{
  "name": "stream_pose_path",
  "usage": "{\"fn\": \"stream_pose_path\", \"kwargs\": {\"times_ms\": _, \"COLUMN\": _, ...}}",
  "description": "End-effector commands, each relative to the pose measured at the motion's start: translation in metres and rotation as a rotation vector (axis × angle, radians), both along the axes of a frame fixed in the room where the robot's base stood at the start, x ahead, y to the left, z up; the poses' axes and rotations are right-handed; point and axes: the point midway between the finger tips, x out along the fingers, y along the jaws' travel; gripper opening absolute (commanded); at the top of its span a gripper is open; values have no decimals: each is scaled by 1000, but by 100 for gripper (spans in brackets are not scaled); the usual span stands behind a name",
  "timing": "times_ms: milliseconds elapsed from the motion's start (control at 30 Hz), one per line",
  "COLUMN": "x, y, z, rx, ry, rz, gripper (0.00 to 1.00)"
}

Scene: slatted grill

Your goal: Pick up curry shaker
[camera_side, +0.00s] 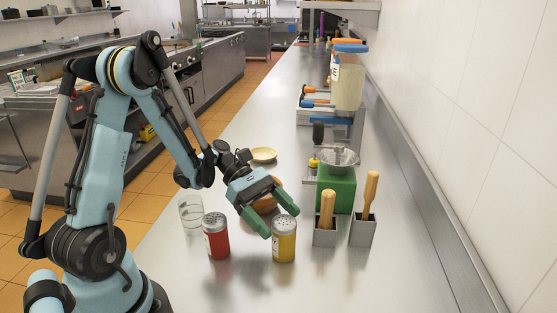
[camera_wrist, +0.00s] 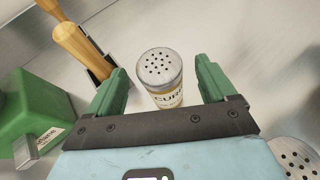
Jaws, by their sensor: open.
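The curry shaker (camera_side: 284,240) is a yellow jar with a silver perforated lid, upright on the steel counter. In the wrist view the curry shaker (camera_wrist: 161,78) shows its lid and part of a "CURR" label between my two green fingers. My gripper (camera_side: 271,215) is open, with its fingertips near the shaker's lid in the side view. In the wrist view my gripper (camera_wrist: 160,85) has a finger on each side of the shaker, with a gap on both sides. The lower part of the shaker is hidden by the gripper body in the wrist view.
A red shaker (camera_side: 216,238) stands just left of the curry shaker. Two metal holders (camera_side: 325,236) with wooden-handled tools stand to its right, with a green box (camera_side: 336,188) behind them. A clear glass (camera_side: 191,213) and a small bowl (camera_side: 264,155) are farther left and back.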

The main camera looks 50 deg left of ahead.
Motion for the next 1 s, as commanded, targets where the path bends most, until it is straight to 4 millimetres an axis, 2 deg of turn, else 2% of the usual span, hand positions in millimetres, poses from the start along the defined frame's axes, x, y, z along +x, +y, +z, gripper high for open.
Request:
{"fn": "stream_pose_path", "kwargs": {"times_ms": 100, "x": 4, "y": -19, "z": -9, "rx": 0, "ry": 0, "rz": -4, "gripper": 84}}
{"fn": "stream_pose_path", "kwargs": {"times_ms": 233, "x": 7, "y": -34, "z": -17, "rx": 1, "ry": 0, "rz": -2, "gripper": 84}}
{"fn": "stream_pose_path", "kwargs": {"times_ms": 567, "x": 9, "y": -41, "z": -20, "rx": 2, "ry": -1, "rz": 0, "gripper": 84}}
{"fn": "stream_pose_path", "kwargs": {"times_ms": 667, "x": 8, "y": -41, "z": -20, "rx": 2, "ry": -1, "rz": 0, "gripper": 72}}
{"fn": "stream_pose_path", "kwargs": {"times_ms": 933, "x": 8, "y": -41, "z": -20, "rx": 2, "ry": -1, "rz": 0, "gripper": 31}}
{"fn": "stream_pose_path", "kwargs": {"times_ms": 967, "x": 8, "y": -41, "z": -20, "rx": 2, "ry": -1, "rz": 0, "gripper": 26}}
{"fn": "stream_pose_path", "kwargs": {"times_ms": 1000, "x": 8, "y": -41, "z": -20, "rx": 1, "ry": -1, "rz": 0, "gripper": 26}}
